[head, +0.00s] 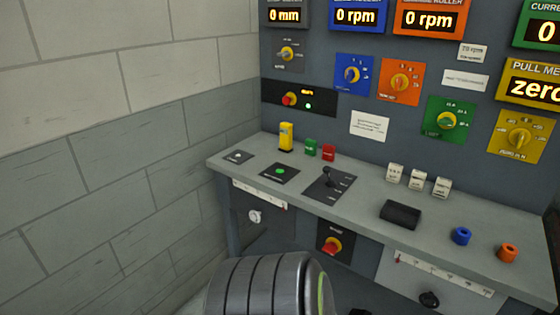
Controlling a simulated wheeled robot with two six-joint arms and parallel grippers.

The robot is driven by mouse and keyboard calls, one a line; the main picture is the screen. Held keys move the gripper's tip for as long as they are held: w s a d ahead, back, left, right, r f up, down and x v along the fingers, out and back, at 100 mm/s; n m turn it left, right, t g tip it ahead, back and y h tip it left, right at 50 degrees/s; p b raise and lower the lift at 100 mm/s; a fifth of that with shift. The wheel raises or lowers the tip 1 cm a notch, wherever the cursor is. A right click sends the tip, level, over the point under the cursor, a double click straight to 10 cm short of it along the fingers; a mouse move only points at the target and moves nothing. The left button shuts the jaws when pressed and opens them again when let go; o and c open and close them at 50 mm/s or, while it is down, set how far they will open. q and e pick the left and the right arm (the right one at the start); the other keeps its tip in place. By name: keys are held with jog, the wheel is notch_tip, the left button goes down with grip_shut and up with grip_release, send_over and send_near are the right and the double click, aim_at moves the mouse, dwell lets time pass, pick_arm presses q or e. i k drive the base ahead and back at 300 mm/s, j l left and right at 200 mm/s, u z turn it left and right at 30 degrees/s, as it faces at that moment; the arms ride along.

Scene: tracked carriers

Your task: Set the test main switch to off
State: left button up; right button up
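Two red-and-yellow rotary switches are in the head view. One red switch knob (332,246) sits on a black plate on the front of the console, below the desk edge. The other red knob (289,99) is on a black panel on the upright wall, beside small lit yellow text and a green light. I cannot read which one is labelled as the test main switch, and their exact settings are too small to tell. Neither gripper shows. A grey ribbed part of my own arm fills the bottom middle, just below the front switch.
The grey desk (350,215) carries a black lever (328,178), a black box (400,214), a yellow block (286,137), and blue (461,236) and orange (508,253) knobs. A block wall (110,150) stands at left. Coloured dial panels and displays cover the upright panel.

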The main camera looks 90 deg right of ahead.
aim_at(331, 247)
jog(key=l+z, duration=0.2)
jog(key=z, duration=1.65)
